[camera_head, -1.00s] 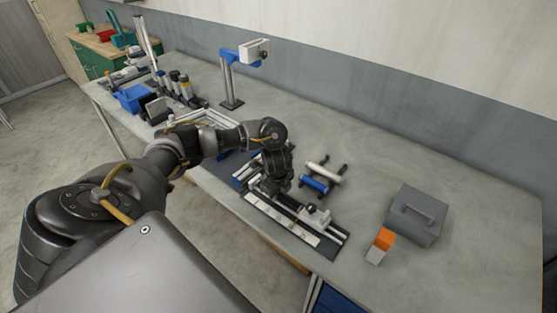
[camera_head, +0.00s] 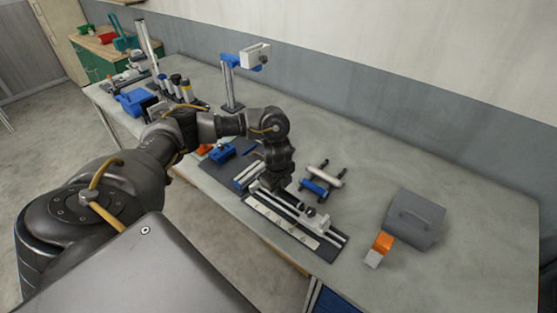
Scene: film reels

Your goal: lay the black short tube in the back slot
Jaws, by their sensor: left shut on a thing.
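My left gripper (camera_head: 275,186) is low over the far left part of a long dark fixture with pale rails (camera_head: 291,219). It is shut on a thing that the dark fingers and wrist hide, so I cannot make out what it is. A small rack with black bars (camera_head: 322,166) stands just right of the gripper. A white roller (camera_head: 325,176) lies across its back and a blue roller (camera_head: 314,189) across its front. I cannot pick out the black short tube or a slot for certain. My right gripper is not in view.
A grey case (camera_head: 414,219) and an orange and white block (camera_head: 380,247) stand to the right. A blue and white stand (camera_head: 233,86) rises behind my arm. Several upright tubes (camera_head: 181,89) and a blue bin (camera_head: 133,101) are at the far left. The bench's back right is clear.

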